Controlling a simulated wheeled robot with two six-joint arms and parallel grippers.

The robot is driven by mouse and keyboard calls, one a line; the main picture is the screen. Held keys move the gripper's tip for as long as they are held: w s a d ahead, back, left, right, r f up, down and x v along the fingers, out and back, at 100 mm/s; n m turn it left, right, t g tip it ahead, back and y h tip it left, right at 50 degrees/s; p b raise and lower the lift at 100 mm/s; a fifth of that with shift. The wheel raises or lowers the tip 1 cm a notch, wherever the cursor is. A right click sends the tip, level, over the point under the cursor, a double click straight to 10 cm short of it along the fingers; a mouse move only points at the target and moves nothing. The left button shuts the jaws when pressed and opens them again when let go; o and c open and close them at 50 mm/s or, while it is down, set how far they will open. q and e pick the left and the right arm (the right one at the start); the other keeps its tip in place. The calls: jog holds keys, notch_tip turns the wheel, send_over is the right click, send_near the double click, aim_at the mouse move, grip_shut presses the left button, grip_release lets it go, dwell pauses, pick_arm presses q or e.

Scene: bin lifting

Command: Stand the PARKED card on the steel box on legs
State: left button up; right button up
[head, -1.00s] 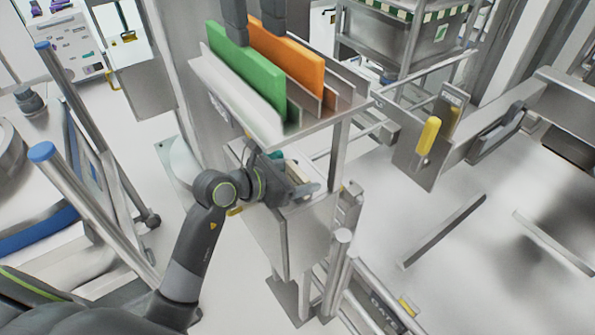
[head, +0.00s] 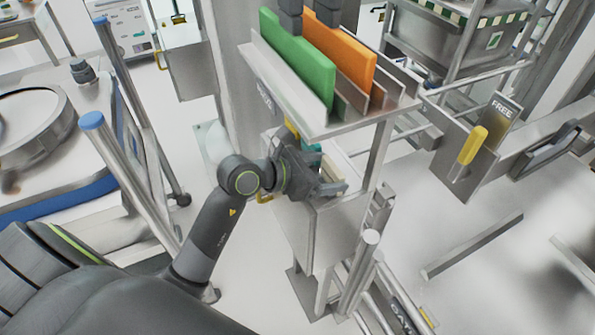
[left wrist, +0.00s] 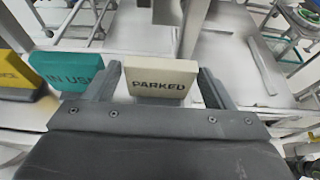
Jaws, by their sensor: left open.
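The cream PARKED card (left wrist: 160,78) stands upright in the left wrist view, its lettering facing the camera. My left gripper (left wrist: 160,88) is open, with one finger on each side of the card and small gaps between. In the head view my left gripper (head: 328,184) is low over the small steel stand under the card shelf. It partly hides the cards there. A steel box on legs (head: 455,45), with a striped rim and green label, stands at the upper right. My right gripper is not in view.
A teal IN USE card (left wrist: 72,72) and a yellow card (left wrist: 15,75) stand left of the PARKED card. A shelf (head: 330,128) with a green board (head: 300,60) and an orange board (head: 340,50) overhangs my gripper. A FREE plate (head: 490,140) hangs at the right.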

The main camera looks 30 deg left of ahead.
pick_arm(q)
jog(key=v, duration=0.9)
jog(key=shift+s+a+b, duration=0.2)
jog(key=shift+s+b, duration=0.1)
jog(key=shift+b, duration=0.1)
jog(key=shift+r, duration=0.1)
